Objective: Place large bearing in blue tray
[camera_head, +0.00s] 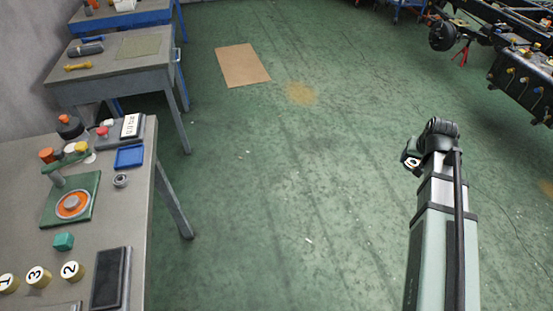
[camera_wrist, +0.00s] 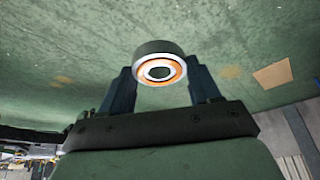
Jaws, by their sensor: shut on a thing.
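My gripper (camera_wrist: 161,75) is shut on the large bearing (camera_wrist: 152,47), a grey metal ring with an orange inner band and a dark centre hole. In the wrist view the bearing sits between the two dark fingers, with green floor behind it. The blue tray (camera_head: 129,156) lies on the near workbench at the left in the head view, and it looks empty. In the head view my arm stands at the right, over the floor and well apart from the tray. The held bearing cannot be clearly made out there.
Open floor lies between bench and arm. A vehicle chassis (camera_head: 500,60) stands far right.

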